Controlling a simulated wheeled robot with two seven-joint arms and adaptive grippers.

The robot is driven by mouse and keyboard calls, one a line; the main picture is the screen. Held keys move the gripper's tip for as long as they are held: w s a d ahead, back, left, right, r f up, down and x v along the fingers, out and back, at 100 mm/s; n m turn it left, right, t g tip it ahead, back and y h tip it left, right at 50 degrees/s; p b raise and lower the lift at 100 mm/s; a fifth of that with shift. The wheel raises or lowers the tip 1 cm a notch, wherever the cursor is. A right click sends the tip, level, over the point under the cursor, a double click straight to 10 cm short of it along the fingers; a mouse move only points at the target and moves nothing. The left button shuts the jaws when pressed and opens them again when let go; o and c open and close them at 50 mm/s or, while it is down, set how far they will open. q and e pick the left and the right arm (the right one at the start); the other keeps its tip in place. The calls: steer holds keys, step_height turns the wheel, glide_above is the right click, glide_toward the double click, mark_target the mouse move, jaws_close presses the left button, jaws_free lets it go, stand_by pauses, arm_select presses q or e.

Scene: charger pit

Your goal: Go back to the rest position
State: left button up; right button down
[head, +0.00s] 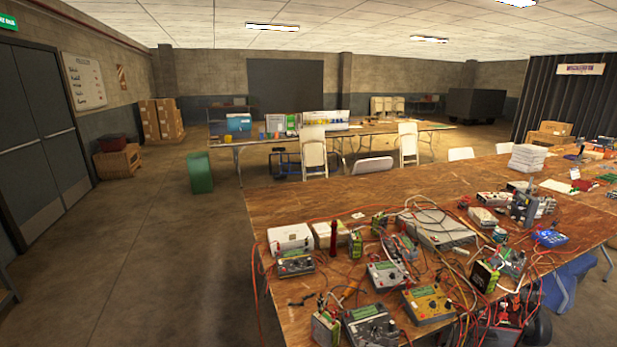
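Neither of my grippers shows in the head view, and no arm of mine can be made out. A wooden table (290,204) fills the lower right of the view. Its near end is crowded with chargers, battery packs and tangled red cables. A yellow-faced charger (428,303) and a grey charger (371,328) lie near the front edge. A white case (290,239) sits at the table's left side, with a dark red cylinder (333,238) standing near it.
Open concrete floor (150,260) lies left of the table. A green bin (200,173) stands on it. A second table (370,130) with folding chairs (314,150) is farther back. Grey double doors (40,140) are at left, and stacked cardboard boxes (161,120) stand by the wall.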

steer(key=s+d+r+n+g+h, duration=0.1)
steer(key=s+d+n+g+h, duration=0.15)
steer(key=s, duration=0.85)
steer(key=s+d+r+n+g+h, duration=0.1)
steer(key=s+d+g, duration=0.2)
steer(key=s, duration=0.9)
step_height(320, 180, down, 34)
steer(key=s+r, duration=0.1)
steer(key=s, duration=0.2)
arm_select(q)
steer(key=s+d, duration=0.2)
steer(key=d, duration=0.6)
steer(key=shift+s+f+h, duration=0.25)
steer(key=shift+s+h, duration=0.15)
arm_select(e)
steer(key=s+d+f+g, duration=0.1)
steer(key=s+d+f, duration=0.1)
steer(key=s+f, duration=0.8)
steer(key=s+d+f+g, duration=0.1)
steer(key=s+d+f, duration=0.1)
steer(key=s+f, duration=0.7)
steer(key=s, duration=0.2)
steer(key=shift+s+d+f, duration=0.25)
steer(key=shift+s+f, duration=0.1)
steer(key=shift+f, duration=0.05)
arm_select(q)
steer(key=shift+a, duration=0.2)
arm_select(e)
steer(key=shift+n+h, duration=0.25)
